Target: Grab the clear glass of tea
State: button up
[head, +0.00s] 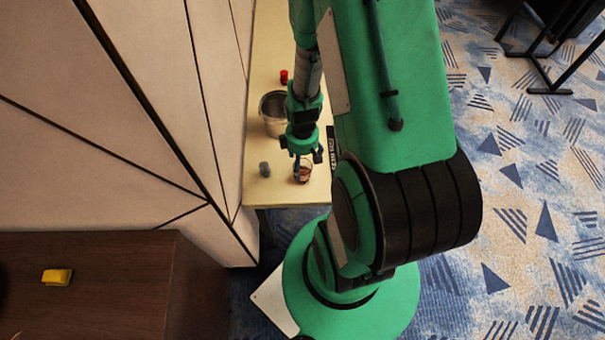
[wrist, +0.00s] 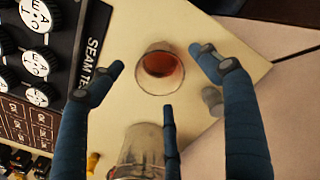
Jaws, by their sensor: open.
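The clear glass of tea (wrist: 160,69) stands on the pale table, with reddish-brown tea inside. In the head view the glass (head: 303,174) is near the table's front end, just below my gripper (head: 303,157).
A metal pot (head: 271,112) stands behind, also in the wrist view (wrist: 140,150). A small grey object (wrist: 212,101) is close beside the glass. A black panel with knobs (wrist: 45,75) lies at the table's edge. A red item (head: 284,77) is farther back. A wall borders the table's left.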

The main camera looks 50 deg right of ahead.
aim_at(302, 167)
jog(key=shift+f+b, duration=0.4)
jog(key=shift+f, duration=1.5)
jog(key=c, duration=1.6)
jog(key=shift+r, duration=0.3)
notch_tip(302, 167, up, 9)
jog(key=p, duration=0.2)
jog(key=shift+r, duration=0.15)
jog(key=shift+r, duration=0.1)
